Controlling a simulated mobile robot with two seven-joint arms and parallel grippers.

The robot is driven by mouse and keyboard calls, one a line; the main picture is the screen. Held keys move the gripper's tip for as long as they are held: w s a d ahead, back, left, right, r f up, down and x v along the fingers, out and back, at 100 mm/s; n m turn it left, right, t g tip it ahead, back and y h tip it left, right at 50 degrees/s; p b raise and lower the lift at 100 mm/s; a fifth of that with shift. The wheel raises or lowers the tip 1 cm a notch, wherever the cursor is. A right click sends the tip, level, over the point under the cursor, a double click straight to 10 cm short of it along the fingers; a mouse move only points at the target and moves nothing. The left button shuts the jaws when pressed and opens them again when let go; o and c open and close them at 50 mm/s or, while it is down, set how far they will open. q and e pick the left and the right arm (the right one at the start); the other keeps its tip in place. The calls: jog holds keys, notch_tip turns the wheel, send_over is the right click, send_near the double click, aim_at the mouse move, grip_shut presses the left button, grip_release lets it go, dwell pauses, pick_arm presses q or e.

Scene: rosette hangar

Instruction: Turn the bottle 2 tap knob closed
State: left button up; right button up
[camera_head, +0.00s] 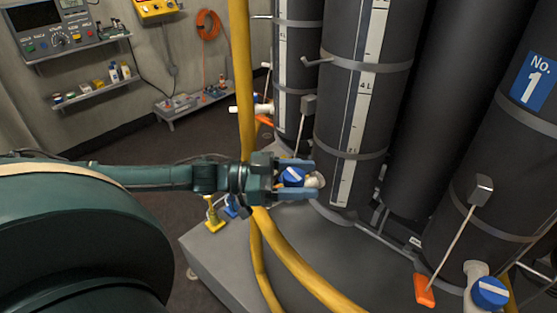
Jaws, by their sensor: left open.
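A blue tap knob (292,176) with a pale bar across its face sits on a white tap (316,180) low on the dark middle bottle (388,95), which bears a white litre scale. No number shows on this bottle, but it stands beside the one marked No. 1. My left gripper (303,178) comes in from the left. Its blue fingers are open, one above and one below the knob. I cannot tell whether they touch it. The bar on the knob looks slanted. My right gripper is not in view.
The No. 1 bottle (520,150) stands at right with its own blue knob (490,292) and an orange tag (425,290). Yellow hoses (243,70) run near my gripper. Shelves and instruments line the back wall.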

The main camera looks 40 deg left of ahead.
pick_arm(q)
jog(key=p+v, duration=0.3)
jog(key=v, duration=1)
dwell(0.6)
jog(key=s+d+f+n+g+y, duration=0.1)
jog(key=s+d+f+n+y, duration=0.2)
jog(key=d+f+y, duration=0.4)
jog(key=s+d+f+n+g+y, duration=0.1)
jog(key=s+d+f+n+y, duration=0.1)
jog(key=d+f+y, duration=0.5)
jog(key=s+d+n+g, duration=0.1)
jog(key=s+n+g, duration=0.35)
jog(key=s, duration=0.25)
jog(key=w+d+f+m+t+h, duration=0.1)
jog(key=w+d+f+t, duration=0.4)
jog(key=f, duration=0.5)
jog(key=shift+w+t+h, duration=0.3)
jog(key=shift+t+h, duration=0.05)
jog(key=shift+h, duration=0.25)
